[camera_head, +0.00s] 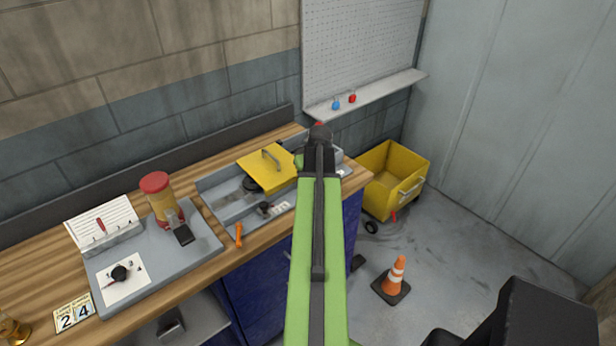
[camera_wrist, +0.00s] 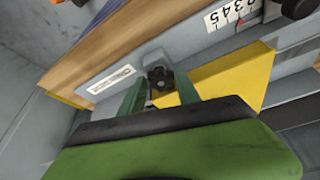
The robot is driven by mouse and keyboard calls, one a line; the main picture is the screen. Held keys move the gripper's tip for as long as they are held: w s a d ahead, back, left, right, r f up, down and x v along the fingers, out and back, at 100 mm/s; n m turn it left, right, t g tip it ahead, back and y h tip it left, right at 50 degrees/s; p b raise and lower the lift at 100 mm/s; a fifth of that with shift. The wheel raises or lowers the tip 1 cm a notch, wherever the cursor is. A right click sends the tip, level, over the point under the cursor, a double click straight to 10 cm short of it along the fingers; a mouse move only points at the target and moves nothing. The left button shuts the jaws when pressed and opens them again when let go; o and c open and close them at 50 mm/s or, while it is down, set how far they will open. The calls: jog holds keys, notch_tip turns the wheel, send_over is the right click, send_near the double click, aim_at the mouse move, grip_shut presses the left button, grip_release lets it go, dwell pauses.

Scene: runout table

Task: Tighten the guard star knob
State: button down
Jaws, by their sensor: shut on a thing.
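The black star knob (camera_wrist: 160,78) shows in the wrist view on a grey metal face beside the yellow guard (camera_wrist: 228,82). My gripper (camera_wrist: 157,84) has its two green fingers on either side of the knob and is shut on it. In the head view my green arm reaches up to the right end of the machine; it hides the star knob and my fingertips there. The yellow guard (camera_head: 262,170) with its grey handle lies over the grey machine bed (camera_head: 222,203), left of my arm. Whether the knob is tight cannot be told.
An orange-handled tool (camera_head: 239,233) lies at the bench front. A yellow bin (camera_head: 400,170) and a traffic cone (camera_head: 396,275) stand on the floor at right. Open floor lies between them and the wall.

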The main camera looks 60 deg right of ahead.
jog(key=c, duration=0.9)
grip_release()
jog(key=shift+r, duration=0.1)
jog(key=p+v, duration=1.6)
jog(key=v, duration=0.1)
jog(key=shift+s+a+r, duration=0.1)
jog(key=shift+s, duration=0.05)
